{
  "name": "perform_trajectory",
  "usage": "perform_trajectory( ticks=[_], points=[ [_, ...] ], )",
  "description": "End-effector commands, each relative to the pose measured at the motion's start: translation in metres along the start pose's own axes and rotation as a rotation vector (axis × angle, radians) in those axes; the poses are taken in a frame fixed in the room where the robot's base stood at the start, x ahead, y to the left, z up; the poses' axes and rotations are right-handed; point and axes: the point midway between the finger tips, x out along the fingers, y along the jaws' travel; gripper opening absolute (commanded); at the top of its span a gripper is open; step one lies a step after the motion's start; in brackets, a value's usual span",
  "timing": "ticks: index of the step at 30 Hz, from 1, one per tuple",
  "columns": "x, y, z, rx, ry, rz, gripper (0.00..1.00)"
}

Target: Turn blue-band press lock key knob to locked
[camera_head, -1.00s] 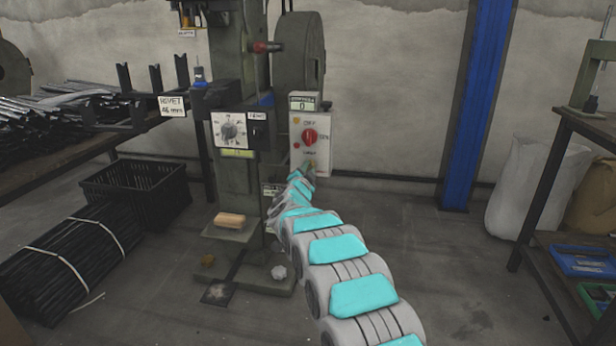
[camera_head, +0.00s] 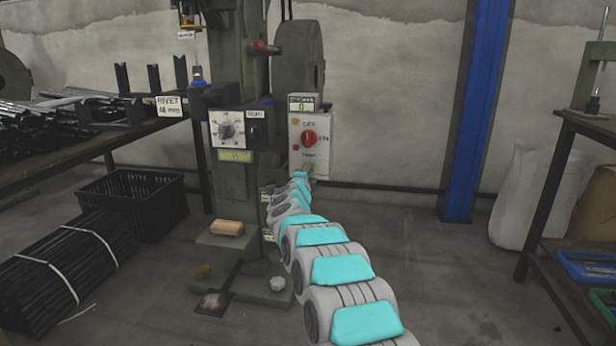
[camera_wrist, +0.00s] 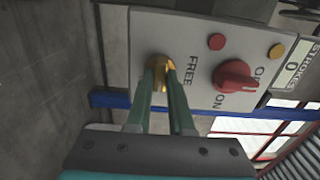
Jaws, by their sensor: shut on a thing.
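The brass lock key knob (camera_wrist: 159,66) sits on the light grey switch panel (camera_wrist: 190,28), beside a printed FREE label. My gripper (camera_wrist: 161,80) is shut on it, with one green finger on each side; the fingers hide part of the knob. In the head view my gripper (camera_head: 307,171) is at the lower part of the same panel (camera_head: 322,125), below the red switch, too small to show the key. The press (camera_head: 236,190) is a tall grey-green column with a dial and a blue part near its middle.
A red rotary switch (camera_wrist: 236,76) with an ON label is close to the fingers. A black crate (camera_head: 133,200) and bundled rods (camera_head: 65,265) are on the left. A blue post (camera_head: 475,110) and a workbench (camera_head: 580,122) are on the right. The floor between is open.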

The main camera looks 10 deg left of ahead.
Motion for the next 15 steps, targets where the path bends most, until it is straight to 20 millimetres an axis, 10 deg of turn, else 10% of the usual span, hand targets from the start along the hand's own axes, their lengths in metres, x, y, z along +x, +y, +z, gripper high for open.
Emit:
perform_trajectory(
  ticks=[15],
  points=[
    [0.0003, 0.0023, -0.0006, 0.031, 0.001, 0.003, 0.00]
  ],
)
